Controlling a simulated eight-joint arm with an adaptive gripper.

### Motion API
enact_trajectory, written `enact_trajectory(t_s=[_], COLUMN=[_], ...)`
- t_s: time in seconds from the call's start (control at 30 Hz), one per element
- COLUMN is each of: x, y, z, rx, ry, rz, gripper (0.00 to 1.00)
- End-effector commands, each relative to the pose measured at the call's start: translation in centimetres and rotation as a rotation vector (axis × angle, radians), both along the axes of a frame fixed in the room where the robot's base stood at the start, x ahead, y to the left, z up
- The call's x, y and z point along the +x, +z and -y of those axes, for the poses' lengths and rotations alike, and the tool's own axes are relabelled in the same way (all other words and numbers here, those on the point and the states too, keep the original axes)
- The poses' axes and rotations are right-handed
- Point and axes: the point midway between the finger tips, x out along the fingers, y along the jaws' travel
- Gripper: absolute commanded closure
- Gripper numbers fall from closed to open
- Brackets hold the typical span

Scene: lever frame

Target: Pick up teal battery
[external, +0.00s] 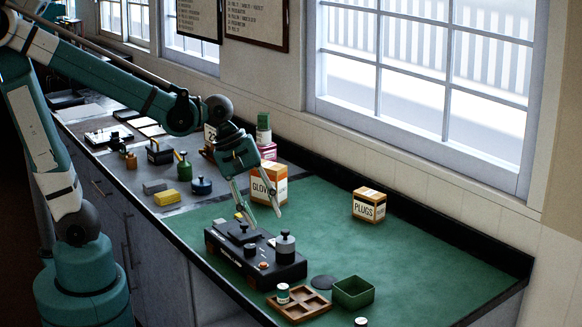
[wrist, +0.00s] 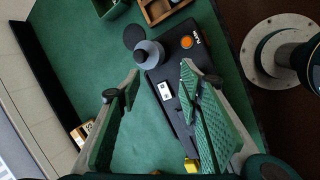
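A small cylinder with a white and teal band (external: 283,293), which looks like the teal battery, stands upright at the wooden tray (external: 312,307) near the bench's front edge. A second small cylinder (external: 360,321) is cut off by the bottom edge, so its colour is unclear. My gripper (external: 266,219) is open and empty, pointing down above the far side of the black lever box (external: 289,270). In the wrist view its two fingers (wrist: 160,72) are spread, with the box and its grey knob (wrist: 148,53) beneath and ahead.
A green open box (external: 353,292) and a dark disc (external: 323,282) lie beside the tray. The GLOVES carton (external: 268,186) stands behind my gripper, and the PLUGS carton (external: 369,205) stands near the wall. The green mat is clear between the PLUGS carton and green box.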

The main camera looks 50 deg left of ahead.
Motion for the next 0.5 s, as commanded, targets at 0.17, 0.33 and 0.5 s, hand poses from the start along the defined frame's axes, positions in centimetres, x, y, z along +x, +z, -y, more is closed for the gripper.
enact_trajectory(t_s=[0.17, 0.33, 0.5], x=[-0.6, -1.6, -2.7], y=[0.2, -0.1, -0.5], z=[3.7, 6.9, 9.6], rx=[-0.053, -0.092, -0.115], ry=[0.108, 0.216, 0.311], rz=[-0.105, -0.209, -0.3], gripper=[0.64, 0.64, 0.64])
